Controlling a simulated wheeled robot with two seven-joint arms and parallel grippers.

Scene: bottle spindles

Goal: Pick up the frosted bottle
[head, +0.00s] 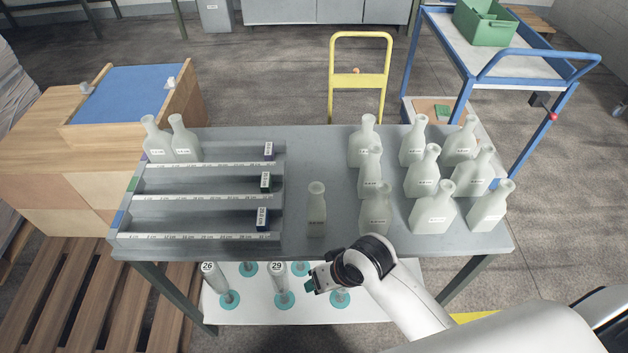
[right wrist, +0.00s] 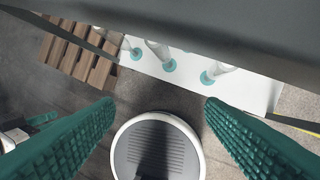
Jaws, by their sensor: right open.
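Several frosted bottles with small labels stand upright on the grey table (head: 300,160). One frosted bottle (head: 317,212) stands apart near the front edge, just right of the rack. The others form a group on the right, such as the front bottle (head: 376,210) and the far-right bottle (head: 490,207). Two more (head: 157,140) (head: 184,140) stand at the rack's back left. My right gripper (head: 311,285) is in front of the table's front edge, near the single bottle but not touching it. In the right wrist view its green fingers (right wrist: 158,106) are spread and empty. My left gripper is out of view.
A grey rack (head: 205,201) with three labelled rows and small dark blocks fills the table's left. Below the table, a white board (head: 255,312) carries bottles or spindles on teal discs. In the right wrist view, the dark table edge (right wrist: 190,30) crosses the top.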

